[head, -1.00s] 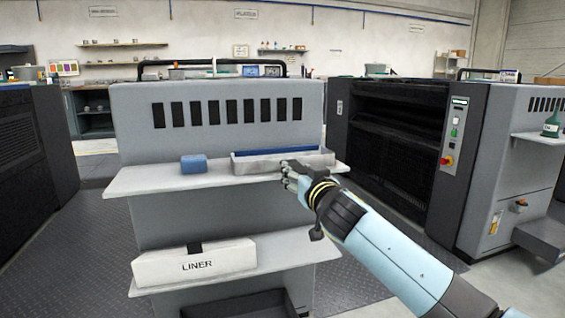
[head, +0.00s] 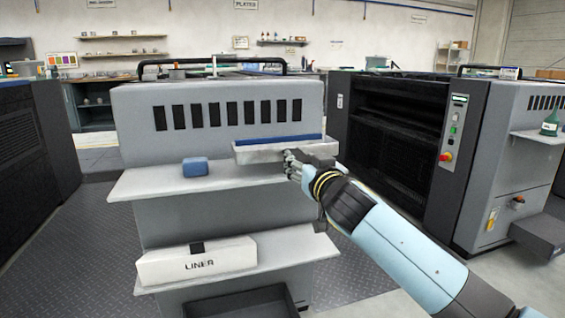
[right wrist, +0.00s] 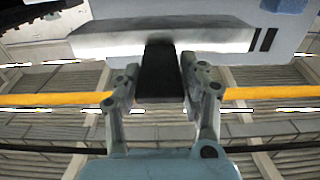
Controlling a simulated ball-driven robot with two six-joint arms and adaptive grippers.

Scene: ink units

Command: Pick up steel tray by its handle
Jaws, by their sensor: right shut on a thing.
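The steel tray (head: 262,154) is a long, shallow grey tray with a blue strip along its back, above the upper shelf in the head view. It looks raised off the shelf and close to level. My right gripper (head: 292,161) is at the tray's front right side. In the right wrist view, my right gripper (right wrist: 161,92) is shut on the tray's dark handle (right wrist: 156,68), with one finger on each side. The tray's pale underside (right wrist: 105,40) shows beyond the handle. My left gripper is not in view.
A blue block (head: 196,167) sits on the upper shelf (head: 150,184), left of the tray. A white LINER box (head: 197,262) lies on the lower shelf (head: 290,256). The grey vented cabinet (head: 135,115) rises behind the tray. A dark press (head: 395,140) stands to the right.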

